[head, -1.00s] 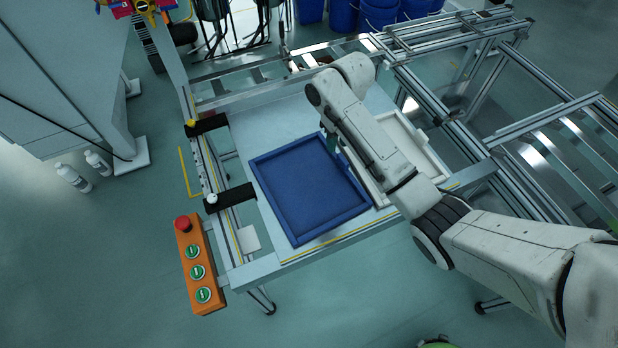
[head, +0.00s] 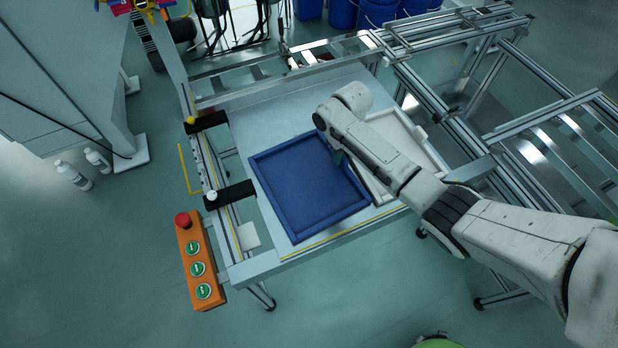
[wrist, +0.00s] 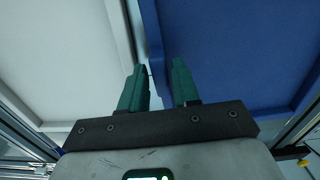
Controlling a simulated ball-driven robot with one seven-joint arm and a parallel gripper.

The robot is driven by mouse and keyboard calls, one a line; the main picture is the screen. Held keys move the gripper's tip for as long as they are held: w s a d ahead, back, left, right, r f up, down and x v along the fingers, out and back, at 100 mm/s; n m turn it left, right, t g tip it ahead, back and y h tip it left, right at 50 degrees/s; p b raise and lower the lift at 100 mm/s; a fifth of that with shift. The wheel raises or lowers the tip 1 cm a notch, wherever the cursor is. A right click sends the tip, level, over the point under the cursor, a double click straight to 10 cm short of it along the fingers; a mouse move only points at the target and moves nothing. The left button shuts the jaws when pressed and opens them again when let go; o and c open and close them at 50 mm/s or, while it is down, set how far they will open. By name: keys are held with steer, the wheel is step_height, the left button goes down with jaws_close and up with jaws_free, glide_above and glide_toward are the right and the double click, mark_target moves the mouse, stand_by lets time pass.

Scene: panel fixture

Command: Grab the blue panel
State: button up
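The blue panel (head: 305,190), a shallow tray-like square with a raised rim, lies flat on the fixture table. In the wrist view the blue panel (wrist: 235,50) fills the right side. One finger is on the white panel's side and one over the blue panel's side. I cannot tell whether they touch the rim. In the head view my gripper (head: 337,157) is at the blue panel's right edge, partly hidden by my arm.
A white panel (wrist: 65,60) lies right beside the blue one, partly under my arm in the head view. Black clamps (head: 230,195) stand along the table's left rail. An orange button box (head: 200,262) hangs at the front left. Metal rails (head: 450,110) run at the right.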

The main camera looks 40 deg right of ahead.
steer(key=shift+f, duration=0.45)
jaws_close()
steer(key=shift+r, duration=0.1)
